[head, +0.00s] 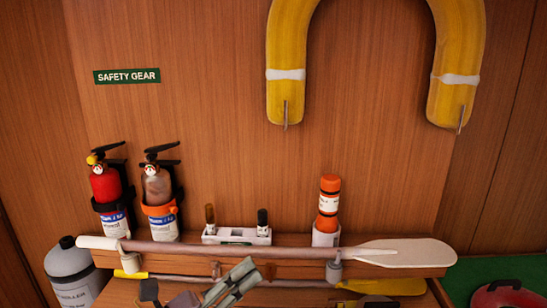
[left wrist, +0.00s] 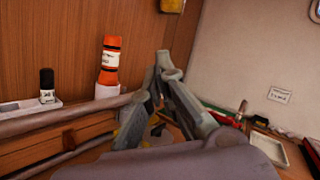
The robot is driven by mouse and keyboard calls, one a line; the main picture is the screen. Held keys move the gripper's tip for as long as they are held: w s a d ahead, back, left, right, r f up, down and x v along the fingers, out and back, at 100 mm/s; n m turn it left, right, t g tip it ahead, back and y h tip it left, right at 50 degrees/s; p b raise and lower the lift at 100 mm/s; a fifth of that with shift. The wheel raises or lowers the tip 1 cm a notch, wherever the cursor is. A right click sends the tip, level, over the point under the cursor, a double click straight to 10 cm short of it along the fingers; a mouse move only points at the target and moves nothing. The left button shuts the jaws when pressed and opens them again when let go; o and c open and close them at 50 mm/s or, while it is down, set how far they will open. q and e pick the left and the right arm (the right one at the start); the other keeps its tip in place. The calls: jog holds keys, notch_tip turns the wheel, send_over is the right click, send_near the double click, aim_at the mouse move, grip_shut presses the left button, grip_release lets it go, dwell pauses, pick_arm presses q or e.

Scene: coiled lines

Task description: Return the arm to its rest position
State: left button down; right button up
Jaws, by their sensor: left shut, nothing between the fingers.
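My left gripper (head: 246,267) is at the bottom middle of the head view, in front of the shelf and the paddle (head: 235,248). Its grey fingers are shut with nothing between them. In the left wrist view the fingers (left wrist: 165,68) come together at the tips and stand clear of the orange canister (left wrist: 110,62). My right gripper is in neither view.
Two fire extinguishers (head: 106,192) (head: 159,198) hang at the left. A small white rack (head: 238,236) and the orange canister (head: 328,203) stand on the shelf. A yellow ring (head: 456,50) hangs above. A grey cylinder (head: 68,262) stands at lower left.

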pick_arm(q)
jog(key=w+a+f+n+t+y, duration=0.2)
jog(key=a+n+t+y, duration=0.35)
jog(key=n, duration=0.65)
jog(key=w+a+f+n+t+y, duration=0.1)
jog(key=a+f+n+t+y, duration=0.15)
jog(key=a+n+y, duration=0.6)
jog(key=s+a+f+n+g+y, duration=0.2)
jog(key=f+n+g+y, duration=0.1)
jog(key=f+n, duration=0.2)
jog(key=s+a+f+n+g+y, duration=0.1)
jog(key=a+f+n+g+y, duration=0.1)
jog(key=f+n, duration=0.4)
jog(key=s+d+f+n+g+h, duration=0.1)
jog(key=s+f+n+g, duration=0.4)
jog(key=s+f, duration=0.5)
jog(key=s+d+f+n+g+h, duration=0.1)
jog(key=s+d+f+n+g, duration=0.15)
jog(key=s+f+g, duration=0.75)
jog(key=s+a+f+t, duration=0.1)
jog(key=s+f+t, duration=0.15)
jog(key=f, duration=2.25)
jog(key=s+a+f+g+b, duration=0.1)
jog(key=s+a+f+g, duration=0.1)
jog(key=s+f, duration=1.4)
jog(key=shift+s+a+b, duration=0.3)
jog(key=shift+s+a, duration=0.15)
jog(key=shift+s, duration=0.1)
